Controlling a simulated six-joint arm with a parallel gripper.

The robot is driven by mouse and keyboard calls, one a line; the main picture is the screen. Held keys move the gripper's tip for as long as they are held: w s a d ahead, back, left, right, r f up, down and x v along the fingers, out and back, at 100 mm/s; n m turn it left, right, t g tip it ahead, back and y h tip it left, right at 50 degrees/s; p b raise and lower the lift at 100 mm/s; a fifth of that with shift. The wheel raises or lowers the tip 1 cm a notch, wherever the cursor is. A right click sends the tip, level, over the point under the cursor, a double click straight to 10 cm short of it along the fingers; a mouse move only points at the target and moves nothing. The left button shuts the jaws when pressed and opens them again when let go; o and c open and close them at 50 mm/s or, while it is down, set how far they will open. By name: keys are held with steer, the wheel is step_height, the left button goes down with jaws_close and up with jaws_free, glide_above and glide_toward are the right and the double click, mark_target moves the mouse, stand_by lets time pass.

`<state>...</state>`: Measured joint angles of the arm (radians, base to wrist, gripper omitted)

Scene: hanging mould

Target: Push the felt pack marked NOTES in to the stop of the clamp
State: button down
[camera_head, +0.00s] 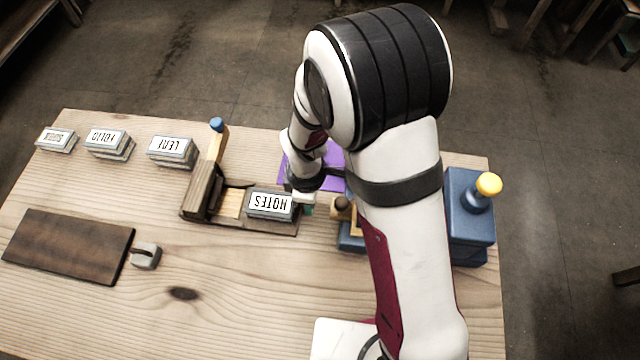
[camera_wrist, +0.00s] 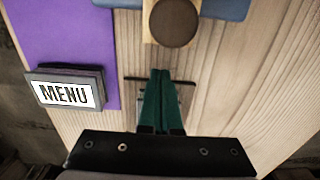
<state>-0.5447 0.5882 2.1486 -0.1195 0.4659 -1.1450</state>
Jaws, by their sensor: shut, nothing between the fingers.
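The felt pack marked NOTES (camera_head: 271,204) is a grey block with a white label, its lettering upside down in the head view. It lies on the right part of the wooden clamp's base (camera_head: 229,204). Pale wood shows between it and the clamp's dark upright block (camera_head: 203,188) at the left. The clamp's lever with a blue tip (camera_head: 217,126) stands raised. My gripper (camera_head: 308,210) is just right of the pack; contact cannot be told. In the wrist view, its green fingers (camera_wrist: 161,75) are shut with nothing between them; the NOTES pack is not visible there.
A wooden piece with a dark round knob (camera_wrist: 174,22) stands beyond my fingertips. A blue press-like block with a yellow knob (camera_head: 488,184) is at right. Three labelled packs, including LEAF (camera_head: 172,151), stand at back left.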

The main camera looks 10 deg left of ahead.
mark_target(263, 204)
steer(key=shift+a, duration=0.85)
steer(key=a, duration=1.3)
steer(key=shift+a, duration=0.2)
steer(key=shift+d, duration=0.1)
